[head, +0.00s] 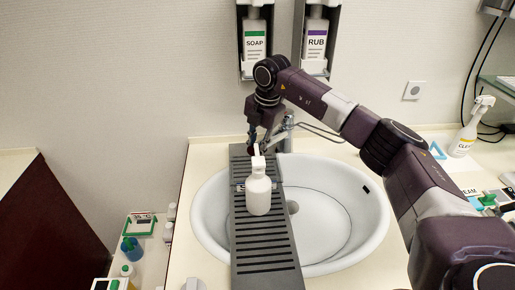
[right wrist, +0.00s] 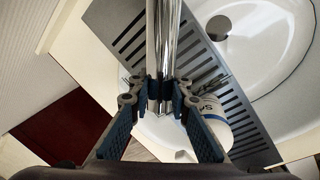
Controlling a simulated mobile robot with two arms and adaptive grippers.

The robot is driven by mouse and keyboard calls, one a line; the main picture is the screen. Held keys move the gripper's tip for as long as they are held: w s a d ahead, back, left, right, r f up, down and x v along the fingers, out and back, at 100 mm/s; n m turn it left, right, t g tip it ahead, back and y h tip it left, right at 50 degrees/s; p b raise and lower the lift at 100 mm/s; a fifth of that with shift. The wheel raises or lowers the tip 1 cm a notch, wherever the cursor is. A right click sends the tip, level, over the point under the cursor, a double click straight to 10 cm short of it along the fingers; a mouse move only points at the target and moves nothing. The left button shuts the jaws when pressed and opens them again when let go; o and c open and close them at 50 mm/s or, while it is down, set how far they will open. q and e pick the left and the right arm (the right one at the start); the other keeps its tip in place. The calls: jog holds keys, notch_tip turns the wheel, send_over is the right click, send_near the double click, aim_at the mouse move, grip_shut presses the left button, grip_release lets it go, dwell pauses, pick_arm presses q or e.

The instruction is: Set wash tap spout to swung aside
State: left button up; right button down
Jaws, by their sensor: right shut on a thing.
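The chrome tap stands at the back of the white wash basin (head: 335,225); its body (head: 288,130) shows just right of my right gripper (head: 260,146) in the head view. In the right wrist view the shiny spout (right wrist: 163,40) runs down between the fingers of my right gripper (right wrist: 162,92), which is shut on it. In the head view the spout is mostly hidden by the gripper and the bottle, so its exact angle is hard to tell. It appears to point over the dark slotted rack. My left gripper is not in view.
A slotted dark rack (head: 266,250) lies across the basin's left side. A white pump bottle (head: 258,196) stands on it, close in front of my right gripper. Soap (head: 255,40) and rub (head: 315,42) dispensers hang above. A spray bottle (head: 470,125) stands at right.

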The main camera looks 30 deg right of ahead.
jog(key=c, duration=2)
grip_release()
jog(key=shift+w+r, duration=0.15)
jog(key=shift+o, duration=1.2)
jog(key=shift+a, duration=0.1)
notch_tip(320, 180, up, 12)
jog(key=s+d, duration=0.1)
jog(key=s, duration=0.1)
jog(key=shift+f, duration=0.2)
